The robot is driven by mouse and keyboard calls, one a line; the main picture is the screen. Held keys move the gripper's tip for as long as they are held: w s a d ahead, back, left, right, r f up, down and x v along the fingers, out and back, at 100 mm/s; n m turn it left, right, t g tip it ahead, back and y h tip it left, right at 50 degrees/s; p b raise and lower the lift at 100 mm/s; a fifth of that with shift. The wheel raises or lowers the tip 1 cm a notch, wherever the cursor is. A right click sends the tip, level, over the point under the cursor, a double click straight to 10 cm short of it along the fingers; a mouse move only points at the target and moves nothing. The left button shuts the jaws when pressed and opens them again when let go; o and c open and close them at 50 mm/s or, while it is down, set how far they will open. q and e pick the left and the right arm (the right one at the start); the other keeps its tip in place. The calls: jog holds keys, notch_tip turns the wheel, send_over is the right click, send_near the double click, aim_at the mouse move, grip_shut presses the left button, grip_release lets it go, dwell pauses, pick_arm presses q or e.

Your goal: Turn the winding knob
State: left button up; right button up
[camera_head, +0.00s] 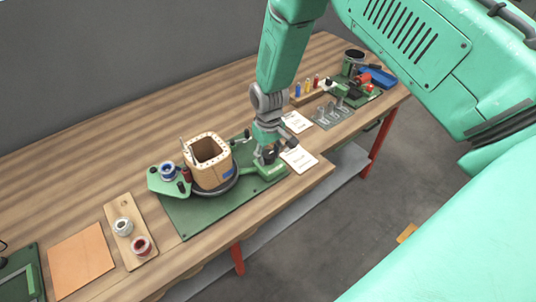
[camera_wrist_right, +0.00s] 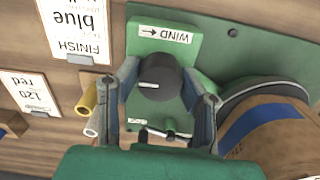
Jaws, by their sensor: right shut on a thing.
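The winding knob (camera_wrist_right: 160,78) is round and black with a white pointer line. It stands on a green base beside the WIND label (camera_wrist_right: 165,36), which has an arrow. My right gripper (camera_head: 268,156) is over the green winding fixture in the head view. In the right wrist view its two fingers (camera_wrist_right: 162,88) stand on either side of the knob, shut on it. The tan coil former (camera_head: 210,178) with a blue patch sits on a dark round turntable to the left of the gripper. My left gripper is not in view.
Cards lie beside the fixture, including one reading FINISH blue (camera_wrist_right: 78,25). A wooden board with two spools (camera_head: 127,228) and an orange sheet (camera_head: 82,262) lie at the left. Small tools and a bin (camera_head: 380,78) stand at the far right. The back of the table (camera_head: 110,140) is clear.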

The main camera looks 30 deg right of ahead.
aim_at(268, 153)
jog(key=m, duration=0.4)
jog(key=shift+w+r, duration=0.1)
jog(key=shift+w, duration=0.05)
dwell(1.1)
jog(key=o, duration=1.1)
jog(key=shift+o, duration=0.2)
notch_tip(268, 153, up, 12)
